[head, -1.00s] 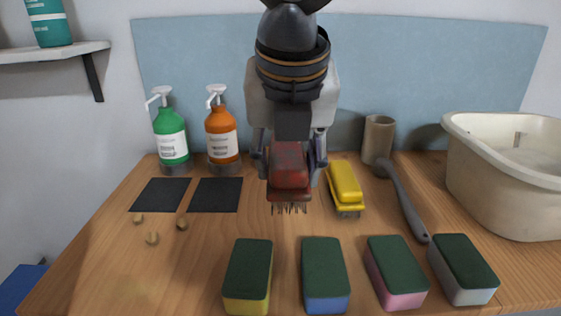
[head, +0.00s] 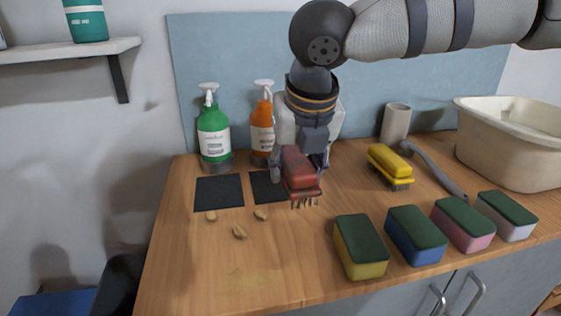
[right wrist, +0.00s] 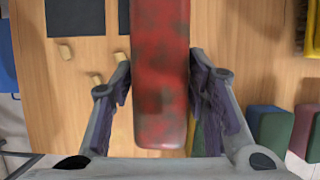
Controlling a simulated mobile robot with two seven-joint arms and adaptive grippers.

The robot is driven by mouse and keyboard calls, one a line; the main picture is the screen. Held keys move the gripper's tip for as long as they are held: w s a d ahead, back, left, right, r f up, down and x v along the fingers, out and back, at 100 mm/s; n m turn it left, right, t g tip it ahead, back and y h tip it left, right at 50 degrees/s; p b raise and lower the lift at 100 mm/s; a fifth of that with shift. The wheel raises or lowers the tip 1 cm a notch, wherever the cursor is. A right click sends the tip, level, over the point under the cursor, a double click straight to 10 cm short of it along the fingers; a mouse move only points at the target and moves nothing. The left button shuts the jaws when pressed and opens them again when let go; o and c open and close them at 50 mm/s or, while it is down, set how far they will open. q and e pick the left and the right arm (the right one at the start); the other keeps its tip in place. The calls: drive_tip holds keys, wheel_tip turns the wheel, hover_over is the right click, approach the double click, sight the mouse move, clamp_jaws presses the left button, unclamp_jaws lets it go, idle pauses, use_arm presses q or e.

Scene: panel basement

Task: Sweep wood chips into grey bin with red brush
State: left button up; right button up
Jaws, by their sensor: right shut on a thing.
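My right gripper (head: 302,180) is shut on the red brush (head: 300,172), holding it bristles down over the wooden counter. The worn red back of the brush (right wrist: 160,75) shows between the fingers in the right wrist view. Three small tan wood chips lie on the counter left of the brush: one (head: 211,216) at the left, one (head: 239,232) nearer the front, and one (head: 261,215) closest to the bristles. I cannot tell whether the bristles touch the counter. I cannot make out a grey bin in these views. My left gripper is not in view.
Two black squares (head: 219,191) lie behind the chips, before green (head: 214,138) and orange (head: 261,128) pump bottles. A yellow brush (head: 389,163), grey-handled tool (head: 435,170), beige cup (head: 396,122), cream basin (head: 510,150) and several sponges (head: 361,246) are right. The front-left counter is clear.

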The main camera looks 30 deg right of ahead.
drive_tip(key=shift+a+f, duration=0.1)
drive_tip(key=shift+f, duration=3.35)
drive_tip(key=shift+w+a, duration=0.15)
drive_tip(key=shift+w+a+f+b, duration=0.15)
drive_tip(key=shift+w+a, duration=0.95)
drive_tip(key=shift+a, duration=2.8)
drive_tip(key=shift+w+a+r+b, duration=0.1)
drive_tip(key=shift+w+a, duration=1.05)
drive_tip(key=shift+a, duration=2.75)
drive_tip(key=shift+w+a+f+b, duration=0.15)
drive_tip(key=shift+w+a, duration=0.95)
drive_tip(key=shift+a, duration=2.8)
drive_tip(key=shift+a+r, duration=0.2)
drive_tip(key=shift+r, duration=0.2)
drive_tip(key=shift+r+p, duration=0.4)
drive_tip(key=shift+r, duration=2.25)
